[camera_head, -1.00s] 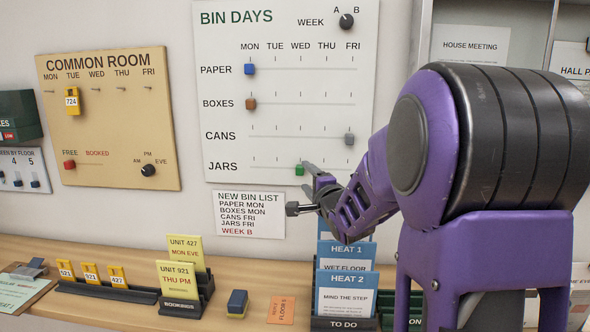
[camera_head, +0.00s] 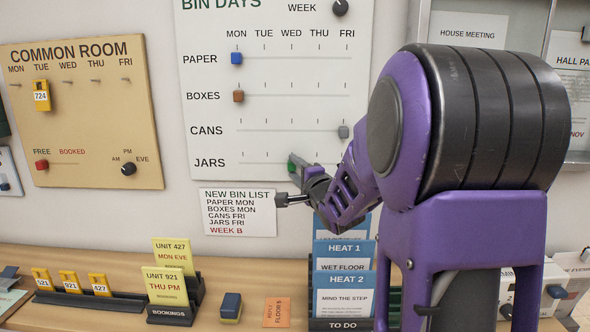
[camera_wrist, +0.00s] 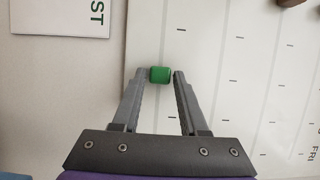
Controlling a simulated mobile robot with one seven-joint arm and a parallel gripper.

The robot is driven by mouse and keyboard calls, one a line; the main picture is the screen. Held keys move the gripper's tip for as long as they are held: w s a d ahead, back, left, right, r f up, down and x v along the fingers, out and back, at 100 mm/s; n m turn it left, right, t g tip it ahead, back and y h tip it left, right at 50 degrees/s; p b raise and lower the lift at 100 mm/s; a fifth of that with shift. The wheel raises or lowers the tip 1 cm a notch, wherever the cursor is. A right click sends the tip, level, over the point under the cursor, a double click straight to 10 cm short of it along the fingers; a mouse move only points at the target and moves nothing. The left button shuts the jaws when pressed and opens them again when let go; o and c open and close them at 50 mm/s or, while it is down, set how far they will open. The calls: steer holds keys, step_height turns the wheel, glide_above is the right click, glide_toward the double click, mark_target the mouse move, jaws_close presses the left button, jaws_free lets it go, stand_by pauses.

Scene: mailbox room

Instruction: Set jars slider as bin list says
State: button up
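The green jars slider (camera_head: 293,166) sits on the JARS row of the white Bin Days board (camera_head: 270,112), under the WED column. In the wrist view the green slider (camera_wrist: 160,75) is between the fingertips of my gripper (camera_wrist: 161,73), with a narrow gap on each side. My gripper (camera_head: 296,168) is open and partly hides the slider and the right part of its row in the head view. The new bin list (camera_head: 237,213) below the board reads Paper Mon, Boxes Mon, Cans Fri, Jars Fri, Week B.
The blue paper slider (camera_head: 236,58) and brown boxes slider (camera_head: 238,96) are at MON; the grey cans slider (camera_head: 343,132) is at FRI. The week knob (camera_head: 340,7) is at the top. The Common Room board (camera_head: 84,112) hangs left.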

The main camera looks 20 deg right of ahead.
jaws_close()
stand_by(1.1)
